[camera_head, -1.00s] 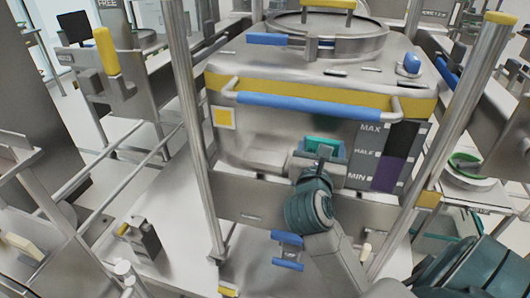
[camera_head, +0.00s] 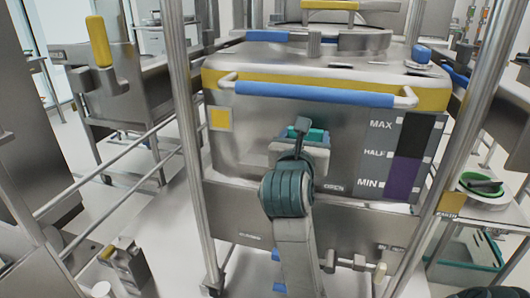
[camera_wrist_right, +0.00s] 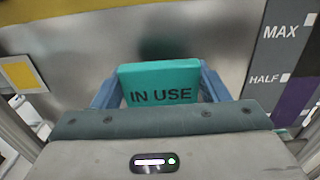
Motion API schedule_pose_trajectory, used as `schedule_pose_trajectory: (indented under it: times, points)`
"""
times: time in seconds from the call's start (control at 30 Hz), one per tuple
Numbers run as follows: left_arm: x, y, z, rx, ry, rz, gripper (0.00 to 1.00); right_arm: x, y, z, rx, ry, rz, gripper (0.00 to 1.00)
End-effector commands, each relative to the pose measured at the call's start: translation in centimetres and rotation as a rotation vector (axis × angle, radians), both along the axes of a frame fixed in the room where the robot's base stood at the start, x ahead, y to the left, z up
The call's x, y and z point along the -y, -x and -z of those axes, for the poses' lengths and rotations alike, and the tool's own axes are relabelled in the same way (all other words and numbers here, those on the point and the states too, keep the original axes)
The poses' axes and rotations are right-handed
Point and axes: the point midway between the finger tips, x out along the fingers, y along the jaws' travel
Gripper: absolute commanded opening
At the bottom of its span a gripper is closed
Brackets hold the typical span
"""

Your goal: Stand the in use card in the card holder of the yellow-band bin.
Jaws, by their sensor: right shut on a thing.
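The yellow-band bin (camera_head: 240,130) stands ahead in the head view, with a yellow band and a blue front handle. My right gripper (camera_head: 308,137) is in front of its front wall, below the handle. It is shut on the teal in use card (camera_head: 318,135). In the right wrist view the card (camera_wrist_right: 160,88) stands between the two blue fingers (camera_wrist_right: 160,92), its lettering upright and facing the camera. A dark greenish reflection shows on the bin wall behind it. My left gripper is not in view.
Steel posts (camera_head: 187,150) rise left and right of the bin. A level scale (camera_head: 408,155) marked MAX, HALF and MIN is right of the card. A side table with a green-rimmed bowl (camera_head: 470,190) stands at right. Rails and another bin stand at left.

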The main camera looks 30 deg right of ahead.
Motion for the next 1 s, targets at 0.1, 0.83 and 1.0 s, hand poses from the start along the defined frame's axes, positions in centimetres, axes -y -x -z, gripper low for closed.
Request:
schedule_pose_trajectory:
  times: [0.1,0.83,1.0]
  points:
    - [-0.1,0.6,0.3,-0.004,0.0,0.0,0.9,-0.7,-2.0,0.1,-0.003,-0.005,-0.002,0.44]
    - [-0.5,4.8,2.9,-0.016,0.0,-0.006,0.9,-3.5,-10.1,3.3,-0.006,0.001,0.0,0.44]
    - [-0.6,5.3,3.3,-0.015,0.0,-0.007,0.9,-3.5,-10.1,4.5,-0.001,0.001,0.0,0.44]
